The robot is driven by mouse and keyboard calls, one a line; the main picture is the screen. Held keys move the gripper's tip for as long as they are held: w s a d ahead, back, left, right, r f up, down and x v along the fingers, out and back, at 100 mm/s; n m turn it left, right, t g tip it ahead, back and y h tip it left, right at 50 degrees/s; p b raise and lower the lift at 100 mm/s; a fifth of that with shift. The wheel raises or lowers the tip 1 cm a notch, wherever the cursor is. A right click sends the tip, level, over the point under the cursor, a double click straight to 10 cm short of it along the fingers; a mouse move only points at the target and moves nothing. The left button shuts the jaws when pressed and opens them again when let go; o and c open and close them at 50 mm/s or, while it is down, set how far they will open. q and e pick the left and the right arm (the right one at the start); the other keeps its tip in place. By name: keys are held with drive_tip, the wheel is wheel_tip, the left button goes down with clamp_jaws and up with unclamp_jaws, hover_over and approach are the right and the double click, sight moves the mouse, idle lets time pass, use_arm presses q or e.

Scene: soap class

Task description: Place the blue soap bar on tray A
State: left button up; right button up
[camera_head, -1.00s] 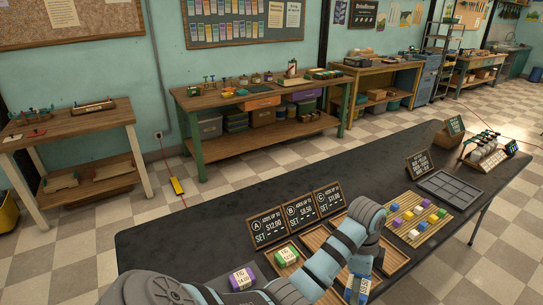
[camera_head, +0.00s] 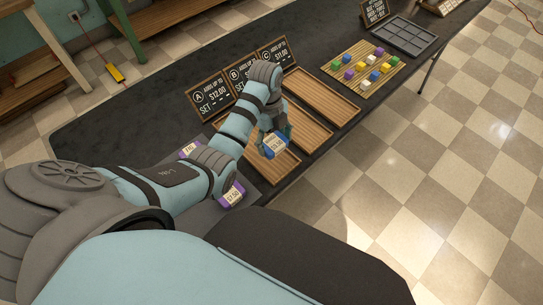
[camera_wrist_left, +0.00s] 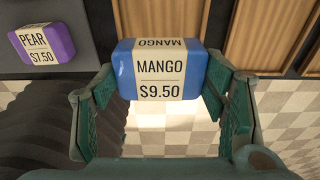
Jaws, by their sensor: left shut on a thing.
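My left gripper (camera_head: 274,138) is shut on the blue soap bar (camera_head: 272,148), labelled MANGO $9.50, which shows large between the fingers in the left wrist view (camera_wrist_left: 160,72). In the head view the bar appears over the front part of tray A (camera_head: 274,171), the leftmost wooden tray, close to tray B (camera_head: 304,129). I cannot tell its exact height; no contact with a tray is visible. The sign for tray A (camera_head: 211,98) stands behind. My right gripper is out of view.
Tray C (camera_head: 320,95) looks empty. Coloured cubes on a slatted mat (camera_head: 388,72) and a grey compartment tray (camera_head: 405,36) are farther right.

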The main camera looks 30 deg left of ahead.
sight(272, 140)
use_arm(q)
wheel_tip(272, 140, down, 8)
drive_tip(key=shift+r+b, duration=0.15)
drive_tip(key=shift+b, duration=0.8)
drive_tip(key=shift+w, duration=0.1)
drive_tip(key=shift+f, duration=0.2)
drive_tip(key=o, duration=1.2)
drive_tip(key=r+p, duration=0.1)
drive_tip(key=r, duration=0.2)
drive_tip(key=r+p, duration=0.1)
drive_tip(key=r, duration=0.3)
drive_tip(key=a+r+p, duration=0.1)
drive_tip(key=r, duration=0.3)
drive_tip(key=shift+w+a+r, duration=0.1)
drive_tip(key=shift+w+r, duration=0.05)
drive_tip(key=shift+r, duration=0.5)
